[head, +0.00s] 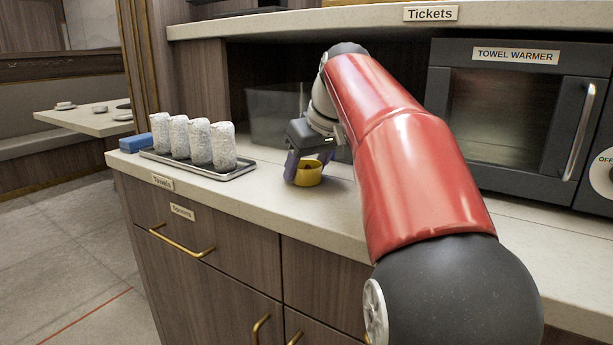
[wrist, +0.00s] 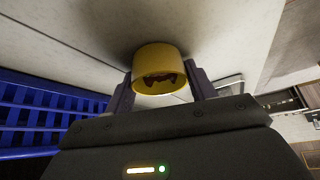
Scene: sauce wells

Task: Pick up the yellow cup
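The yellow cup (head: 308,175) is a small round cup at the middle of the counter, below my gripper. In the wrist view the yellow cup (wrist: 160,58) shows a dark red patch inside its rim. My gripper (head: 309,169) is low at the counter with a finger on each side of the cup. In the wrist view my gripper (wrist: 160,72) has its two purple-grey fingertips right at the cup's sides, with no clear gap. Whether they press on it cannot be told. The cup appears to be at counter level; its contact with the surface is partly hidden.
A metal tray (head: 240,170) with several rolled white towels (head: 221,146) lies left of the cup. A blue block (head: 136,143) is at the counter's left end. A clear bin (head: 272,114) stands behind, a towel warmer (head: 513,110) at right. A blue slatted object (wrist: 40,112) fills the wrist view's left.

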